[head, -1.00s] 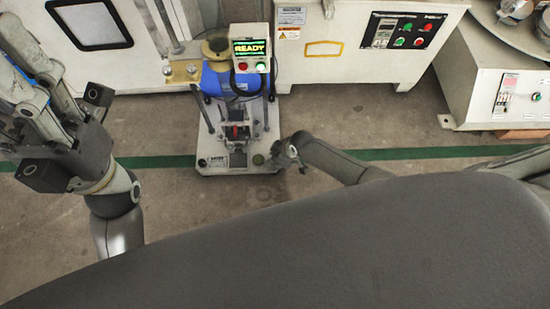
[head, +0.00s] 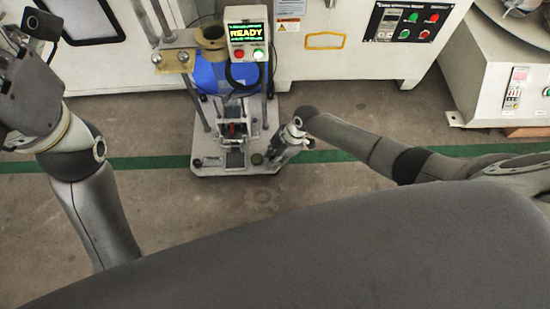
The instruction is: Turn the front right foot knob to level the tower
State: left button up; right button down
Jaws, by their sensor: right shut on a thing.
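The tower (head: 236,110) stands on the floor on a pale base plate (head: 215,171), with a blue part and a display box (head: 248,39) reading READY. A small dark green round piece (head: 257,158) sits near the plate's front right corner. My right gripper (head: 273,158) is at that corner, pointing down, and is shut on the front right foot knob. The knob itself is hidden by the gripper. My left arm is at the left edge; its gripper (head: 22,88) is partly cut off and its fingertips do not show.
White machine cabinets stand behind the tower, one with a button panel (head: 402,23). Another white machine (head: 505,95) is at the right. A green floor line (head: 150,163) runs past the plate. The floor in front of the plate is clear.

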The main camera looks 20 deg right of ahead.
jog(key=shift+w, duration=0.1)
dwell(0.5)
jog(key=c, duration=1.2)
grip_release()
jog(key=v, duration=1.2)
jog(key=shift+a, duration=0.1)
